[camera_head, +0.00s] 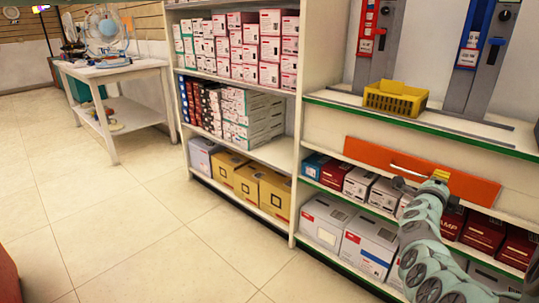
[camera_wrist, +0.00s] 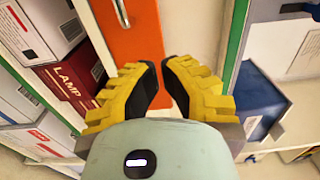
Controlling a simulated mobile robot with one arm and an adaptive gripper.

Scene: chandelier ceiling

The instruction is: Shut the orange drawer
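The orange drawer (camera_head: 375,158) is a long flat front with a light bar handle (camera_head: 408,168), set in the white shelving under the green-edged counter. How far its front stands out is hard to judge. My gripper (camera_head: 436,186) is in front of the drawer's right half, just right of the handle, and hides part of the front. In the wrist view, my gripper (camera_wrist: 161,72) has yellow fingers with black pads, apart with nothing between them. The orange front (camera_wrist: 135,35) lies beyond the fingertips, with a grey end of the handle (camera_wrist: 121,12) at the top. Contact cannot be told.
Boxes stand on the shelf below the drawer, including a dark red one (camera_wrist: 72,90). A yellow basket (camera_head: 395,98) sits on the counter (camera_head: 460,133) above. Shelves of boxes fill the middle. The tiled floor (camera_head: 130,220) at left is clear, before a white table (camera_head: 120,72).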

